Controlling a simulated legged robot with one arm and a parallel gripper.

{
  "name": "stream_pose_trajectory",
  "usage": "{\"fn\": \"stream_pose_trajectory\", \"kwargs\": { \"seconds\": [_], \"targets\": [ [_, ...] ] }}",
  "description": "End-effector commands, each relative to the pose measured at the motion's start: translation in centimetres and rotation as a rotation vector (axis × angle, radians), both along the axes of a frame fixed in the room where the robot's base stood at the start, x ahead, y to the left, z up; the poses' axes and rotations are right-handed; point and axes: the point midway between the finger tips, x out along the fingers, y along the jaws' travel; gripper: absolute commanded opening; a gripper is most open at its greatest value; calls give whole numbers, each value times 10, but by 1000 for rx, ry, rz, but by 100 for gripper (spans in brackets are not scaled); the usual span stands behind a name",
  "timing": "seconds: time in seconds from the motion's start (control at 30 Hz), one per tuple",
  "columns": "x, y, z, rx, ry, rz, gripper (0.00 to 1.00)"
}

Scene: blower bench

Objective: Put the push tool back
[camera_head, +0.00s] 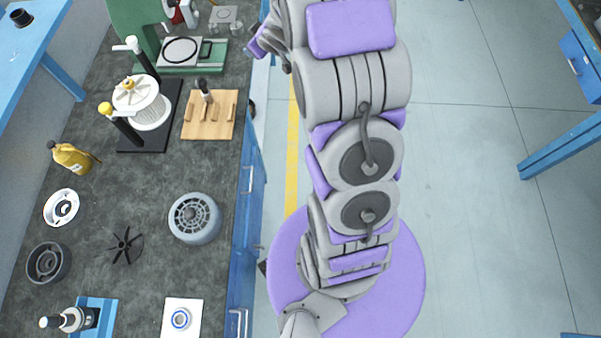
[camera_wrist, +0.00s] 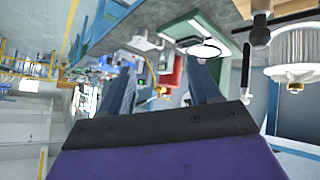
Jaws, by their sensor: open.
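A wooden block (camera_head: 208,115) with several short pegs lies near the bench's right edge in the head view. A dark-handled tool (camera_head: 205,88), which looks like the push tool, stands at its back edge; I cannot tell how it is seated. In the wrist view its dark rounded handle (camera_wrist: 260,32) hangs at the upper right, as that view is upside down. My gripper (camera_wrist: 163,80) is open, its two blue-grey fingers wide apart with nothing between them. The tool is outside the fingers, to their right in the wrist view.
Near the block stand a white-cored press stand (camera_head: 150,105) and a green-based device (camera_head: 178,55). A grey blower housing (camera_head: 195,218), black fan wheel (camera_head: 126,245), yellow bottle (camera_head: 72,157) and blue holder (camera_head: 98,315) are on the bench. The floor (camera_head: 465,150) to the right is clear.

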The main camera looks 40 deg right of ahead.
Motion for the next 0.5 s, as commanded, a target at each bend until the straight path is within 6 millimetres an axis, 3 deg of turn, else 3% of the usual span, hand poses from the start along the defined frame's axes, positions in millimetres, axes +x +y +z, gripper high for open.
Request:
{"fn": "stream_pose_trajectory", "kwargs": {
  "seconds": [0.1,0.27,0.5],
  "targets": [
    [-27,1,27,-42,67,-81,63],
    [-75,7,50,-71,182,-185,63],
    [-162,32,79,-59,365,-307,63]
  ]
}}
